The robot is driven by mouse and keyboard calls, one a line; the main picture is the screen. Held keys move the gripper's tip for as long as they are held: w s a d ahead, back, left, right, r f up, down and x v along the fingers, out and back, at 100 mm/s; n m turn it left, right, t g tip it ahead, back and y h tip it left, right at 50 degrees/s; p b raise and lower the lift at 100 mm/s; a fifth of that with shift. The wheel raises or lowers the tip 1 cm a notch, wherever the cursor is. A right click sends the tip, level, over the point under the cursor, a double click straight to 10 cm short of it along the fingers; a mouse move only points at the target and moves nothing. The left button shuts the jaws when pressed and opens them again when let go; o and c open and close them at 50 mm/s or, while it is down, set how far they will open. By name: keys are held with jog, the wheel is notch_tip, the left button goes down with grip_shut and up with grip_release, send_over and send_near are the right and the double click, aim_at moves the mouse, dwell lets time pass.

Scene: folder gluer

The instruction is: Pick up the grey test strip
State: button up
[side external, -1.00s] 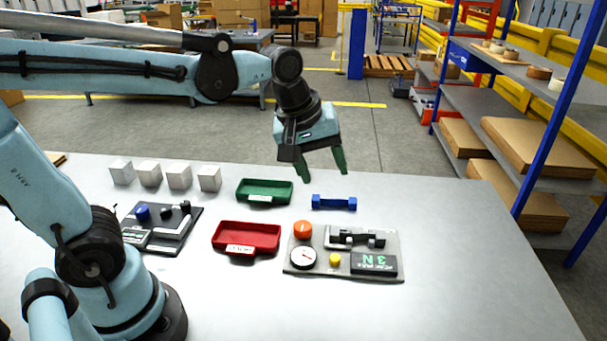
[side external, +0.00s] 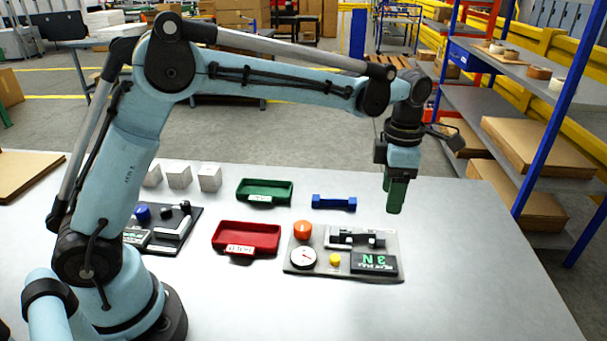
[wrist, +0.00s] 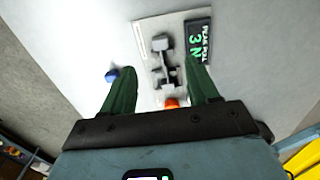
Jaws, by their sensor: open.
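A dark grey, dumbbell-shaped piece, which looks like the grey test strip (side external: 376,241), lies on the tester plate (side external: 310,243). It also shows in the wrist view as the grey strip (wrist: 164,68), between my fingers in the picture. My gripper (side external: 395,198) has green fingers pointing down. It is up in the air, behind and to the right of the strip, and apart from it. In the wrist view, my gripper (wrist: 159,66) is open with nothing held.
The tester plate has an orange knob (side external: 302,229), a dial (side external: 303,258), a yellow button (side external: 335,260) and a display (side external: 374,262). A blue strip (side external: 334,203), green tray (side external: 241,190) and red tray (side external: 218,236) lie nearby. The table's right side is clear.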

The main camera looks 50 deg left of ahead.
aim_at(383, 235)
notch_tip(383, 235, down, 11)
jog(key=shift+a+r, duration=0.1)
jog(key=shift+r, duration=0.1)
dwell(0.4)
jog(key=shift+c, duration=0.4)
grip_shut()
jog(key=shift+r, duration=0.1)
